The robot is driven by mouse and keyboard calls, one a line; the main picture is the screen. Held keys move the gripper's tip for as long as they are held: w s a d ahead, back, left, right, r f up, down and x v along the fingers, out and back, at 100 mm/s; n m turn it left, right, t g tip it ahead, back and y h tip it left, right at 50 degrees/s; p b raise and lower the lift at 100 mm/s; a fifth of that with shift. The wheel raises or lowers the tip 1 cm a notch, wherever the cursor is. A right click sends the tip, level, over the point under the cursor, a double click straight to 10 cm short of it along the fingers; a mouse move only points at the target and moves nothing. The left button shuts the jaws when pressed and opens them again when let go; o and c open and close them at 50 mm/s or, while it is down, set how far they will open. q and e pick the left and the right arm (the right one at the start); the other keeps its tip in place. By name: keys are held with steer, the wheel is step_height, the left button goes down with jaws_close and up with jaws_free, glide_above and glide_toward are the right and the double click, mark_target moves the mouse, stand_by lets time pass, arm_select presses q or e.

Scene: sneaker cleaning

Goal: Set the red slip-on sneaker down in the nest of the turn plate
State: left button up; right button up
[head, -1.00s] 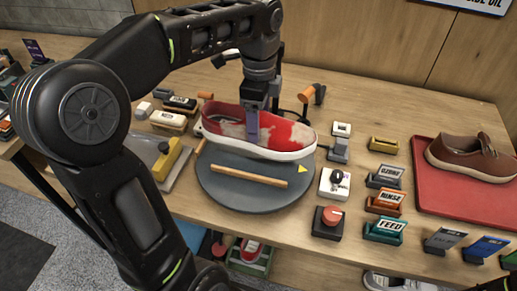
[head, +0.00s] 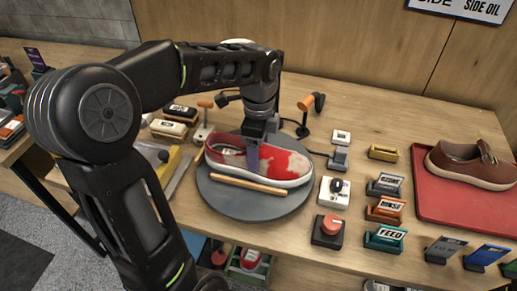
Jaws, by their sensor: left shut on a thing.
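The red slip-on sneaker (head: 290,165), red with pale smudges and a white sole, is over the round grey turn plate (head: 251,205), toe to the right. Its near side lies close along a wooden bar (head: 245,184) on the plate. It looks low, at or just above the plate; I cannot tell whether the sole touches. My left gripper (head: 252,158) points down and is shut on the sneaker's near upper edge. The far part of the nest is hidden behind the shoe. My right gripper is not in view.
A brown shoe (head: 470,163) rests on a red mat (head: 431,206). Brushes (head: 170,130) and a yellow-topped tool lie to the left.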

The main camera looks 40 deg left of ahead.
arm_select(q)
steer(key=o, duration=1.3)
steer(key=shift+f, duration=0.15)
steer(key=shift+c, duration=0.2)
steer(key=o, duration=0.5)
steer(key=shift+r, duration=0.2)
step_height(320, 180, up, 8)
step_height(320, 180, up, 3)
steer(key=shift+r+p, duration=0.15)
steer(key=shift+p, duration=1.05)
steer(key=shift+r+p, duration=0.35)
steer(key=shift+r, duration=0.05)
